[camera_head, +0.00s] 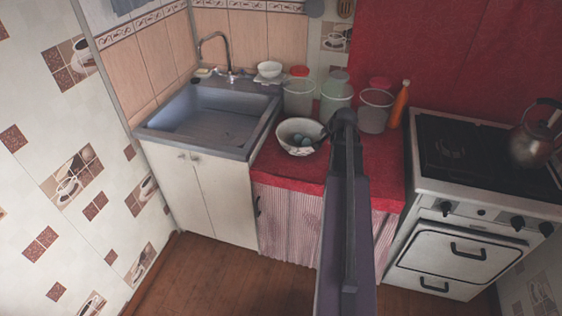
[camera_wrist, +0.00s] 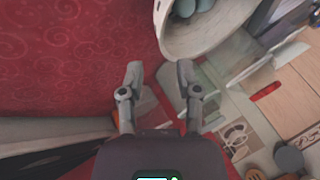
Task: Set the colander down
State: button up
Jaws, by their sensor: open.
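The only colander-like thing I make out is a white round bowl (camera_head: 296,149) on the red-covered counter (camera_head: 278,173), right of the sink. I cannot make out holes in it. It stands upright with several bluish-grey round things (camera_head: 303,139) inside. In the wrist view its pale rim and side (camera_wrist: 207,44) show at the top, cut off by the frame. My gripper (camera_wrist: 160,75) is open, with nothing between its fingers. Its right fingertip appears close to the bowl's edge; I cannot tell whether they touch. In the head view my arm hides most of the gripper.
Clear plastic containers (camera_head: 298,97) and an orange bottle (camera_head: 399,105) stand behind the bowl. The sink (camera_head: 210,112) is left. The stove (camera_head: 470,150) with a kettle (camera_head: 533,140) is right. Red counter left and front of the bowl is clear.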

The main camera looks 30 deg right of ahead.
jog(key=a+f+n+g+y, duration=0.1)
jog(key=a+n+g, duration=0.15)
jog(key=a, duration=0.85)
jog(key=s+a+f+n+g+y, duration=0.1)
jog(key=a+n, duration=0.3)
jog(key=a, duration=0.8)
jog(key=a+f+n+g+y, duration=0.1)
jog(key=a+n, duration=0.3)
jog(key=a, duration=0.7)
jog(key=s+a+n+g, duration=0.2)
jog(key=s+a+n, duration=0.2)
jog(key=a, duration=0.6)
jog(key=shift+s+a+f+h, duration=0.25)
jog(key=shift+s+a+h, duration=0.1)
jog(key=shift+s, duration=0.65)
jog(key=shift+r, duration=0.1)
jog(key=shift+r+p, duration=1)
jog(key=shift+p, duration=0.05)
